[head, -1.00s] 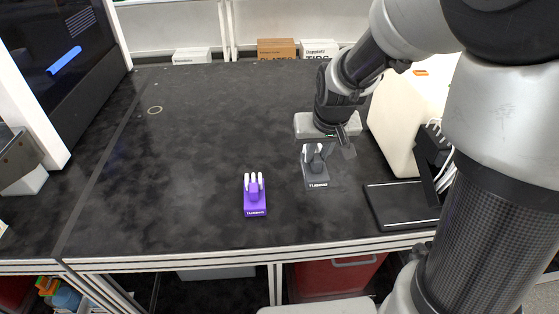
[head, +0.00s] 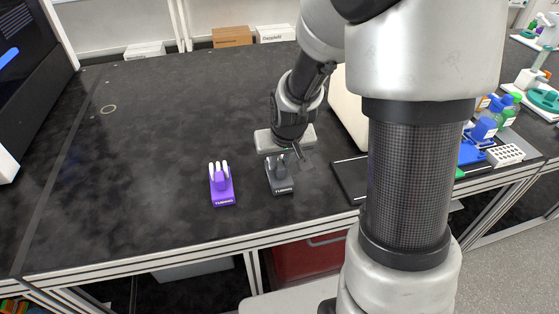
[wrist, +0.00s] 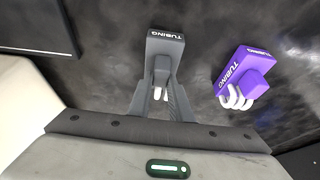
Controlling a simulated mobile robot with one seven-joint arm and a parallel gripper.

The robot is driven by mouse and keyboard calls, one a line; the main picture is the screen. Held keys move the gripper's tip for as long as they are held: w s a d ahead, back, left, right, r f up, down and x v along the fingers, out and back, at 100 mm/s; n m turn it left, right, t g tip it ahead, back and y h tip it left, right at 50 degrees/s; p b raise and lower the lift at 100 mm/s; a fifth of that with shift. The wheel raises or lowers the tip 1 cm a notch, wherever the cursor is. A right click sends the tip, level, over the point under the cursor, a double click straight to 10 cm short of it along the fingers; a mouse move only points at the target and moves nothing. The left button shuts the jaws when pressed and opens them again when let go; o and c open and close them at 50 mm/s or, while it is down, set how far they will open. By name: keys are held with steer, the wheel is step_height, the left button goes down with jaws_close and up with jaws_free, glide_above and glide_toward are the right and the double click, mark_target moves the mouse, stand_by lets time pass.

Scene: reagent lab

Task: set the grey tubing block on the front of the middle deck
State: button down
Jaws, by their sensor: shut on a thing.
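The grey tubing block (head: 281,182) is at the front of the dark bench top (head: 150,150) in the head view, right of a purple tubing block (head: 222,190). My gripper (head: 284,161) is over the grey block, pointing down and shut on its raised middle part. In the wrist view, the grey block (wrist: 165,46) sits between the fingers of my gripper (wrist: 162,88), its TUBING label outward. The fingers hide part of it. I cannot tell whether its base touches the bench. The purple block (wrist: 248,72) stands apart, at the right in the wrist view.
A pale box-shaped device (head: 347,110) and a black flat plate (head: 350,178) are just right of my gripper. Bottles (head: 488,122) and a white rack (head: 505,155) are at the far right. The bench's left and middle are mostly clear. Boxes (head: 232,37) stand behind it.

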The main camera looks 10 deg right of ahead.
steer(key=c, duration=1.6)
jaws_free()
steer(key=shift+f, duration=0.1)
steer(key=shift+s+r+p, duration=0.15)
steer(key=shift+r+p, duration=0.25)
steer(key=shift+r, duration=0.3)
steer(key=s+f+p+v, duration=0.1)
steer(key=s+p+v, duration=0.1)
steer(key=v, duration=1.7)
steer(key=shift+t, duration=0.5)
steer(key=s+r, duration=0.1)
steer(key=s, duration=0.2)
steer(key=s+r, duration=0.2)
steer(key=s, duration=0.2)
steer(key=s+r, duration=0.2)
steer(key=s, duration=0.1)
steer(key=shift+s+a, duration=0.15)
steer(key=shift+s, duration=0.2)
